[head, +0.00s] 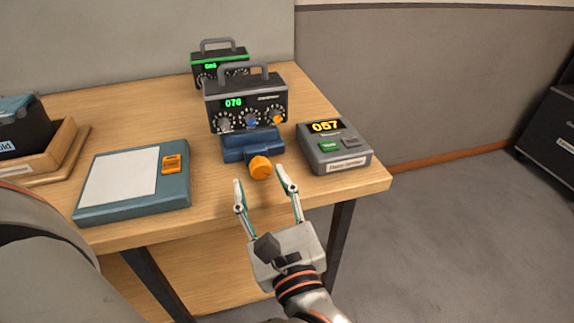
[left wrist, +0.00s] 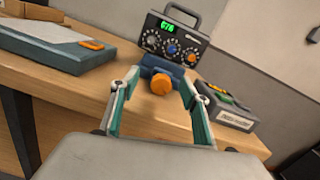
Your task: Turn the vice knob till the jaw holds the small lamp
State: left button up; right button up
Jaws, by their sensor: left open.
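The blue vice (head: 250,146) stands near the front edge of the wooden table, with its orange knob (head: 260,168) facing me. The knob also shows in the left wrist view (left wrist: 161,84), with the blue vice body (left wrist: 158,65) behind it. I cannot make out a small lamp in either view. My left gripper (head: 260,180) is open, its fingertips to either side of the knob and slightly nearer me; I see no clear contact. My right gripper is not in view.
A black box with dials (head: 270,97) stands just behind the vice, and a green-edged one (head: 221,57) farther back. A grey device reading 057 (head: 335,157) is close on the right. A teal panel (head: 150,207) lies left. Wooden trays (head: 65,150) are at far left.

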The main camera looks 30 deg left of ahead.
aim_at(261, 171)
pick_arm(q)
jog(key=shift+w+d+f+h, duration=0.2)
jog(key=shift+f+h, duration=0.1)
jog(key=shift+f, duration=0.25)
jog(key=shift+w+d+f+h, duration=0.15)
jog(key=shift+f+h, duration=0.15)
jog(key=shift+f, duration=0.2)
jog(key=shift+w+f, duration=0.15)
jog(key=shift+w, duration=0.05)
jog(key=x, duration=0.7)
jog(key=shift+w+a, duration=0.1)
jog(key=shift+a, duration=0.15)
jog(key=shift+c, duration=0.3)
